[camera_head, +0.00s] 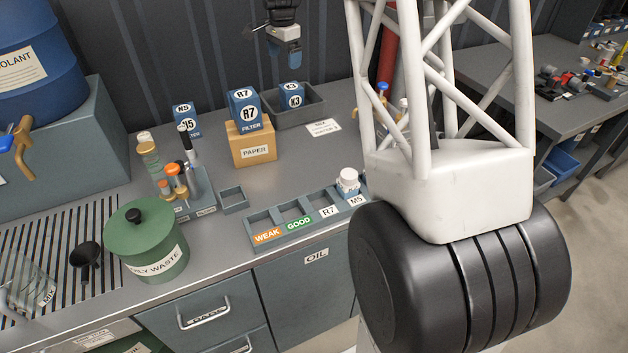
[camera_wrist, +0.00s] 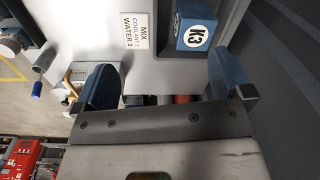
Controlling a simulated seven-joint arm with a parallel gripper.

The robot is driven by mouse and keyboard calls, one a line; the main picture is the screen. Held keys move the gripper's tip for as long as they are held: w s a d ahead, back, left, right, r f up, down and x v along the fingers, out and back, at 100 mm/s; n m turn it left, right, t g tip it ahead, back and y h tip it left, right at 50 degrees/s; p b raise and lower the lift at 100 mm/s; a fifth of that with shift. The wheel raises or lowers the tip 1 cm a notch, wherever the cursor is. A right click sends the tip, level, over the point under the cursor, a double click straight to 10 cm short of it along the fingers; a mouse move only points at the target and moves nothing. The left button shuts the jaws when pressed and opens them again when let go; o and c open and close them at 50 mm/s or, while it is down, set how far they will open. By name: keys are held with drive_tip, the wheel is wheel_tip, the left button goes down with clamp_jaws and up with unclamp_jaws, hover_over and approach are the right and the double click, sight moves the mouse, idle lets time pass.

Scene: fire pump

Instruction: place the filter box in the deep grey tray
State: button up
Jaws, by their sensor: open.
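The deep grey tray (camera_head: 316,108) stands at the back of the bench. A blue-and-white filter box marked K3 (camera_head: 291,96) stands inside it, towards its left part. The K3 box also shows in the wrist view (camera_wrist: 195,32). Another filter box, marked R7 (camera_head: 244,110), sits on the brown PAPER box (camera_head: 254,148) to the left of the tray. An N5 filter box (camera_head: 184,117) stands further left, partly hidden by bottles. My gripper (camera_head: 287,58) is above and behind the tray, apart from the K3 box. Its blue fingers (camera_wrist: 165,78) are open with nothing between them.
A compartment rack (camera_head: 262,233) labelled WEAK, GOOD, R7 and M5 lies along the front edge, with a white-capped jar at M5. Bottles, a small square tray (camera_head: 234,200) and a green waste can (camera_head: 147,240) are left.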

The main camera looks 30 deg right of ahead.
drive_tip(key=s+a+r+n, duration=0.3)
drive_tip(key=s+a, duration=0.1)
drive_tip(key=s, duration=0.5)
drive_tip(key=s+a+r+n+t, duration=0.1)
drive_tip(key=s+a+r+n, duration=0.15)
drive_tip(key=s, duration=0.65)
drive_tip(key=s+a+r+n, duration=0.2)
drive_tip(key=s+a, duration=0.2)
drive_tip(key=s, duration=0.5)
drive_tip(key=s+a+f+n, duration=0.1)
drive_tip(key=s+f+n, duration=0.1)
drive_tip(key=s, duration=0.6)
drive_tip(key=s+a+f+n, duration=0.2)
drive_tip(key=s+n, duration=0.1)
drive_tip(key=s, duration=0.5)
drive_tip(key=s+a+f+n+t, duration=0.1)
drive_tip(key=s+a+f+n, duration=0.1)
drive_tip(key=s, duration=0.7)
drive_tip(key=shift+a, duration=0.2)
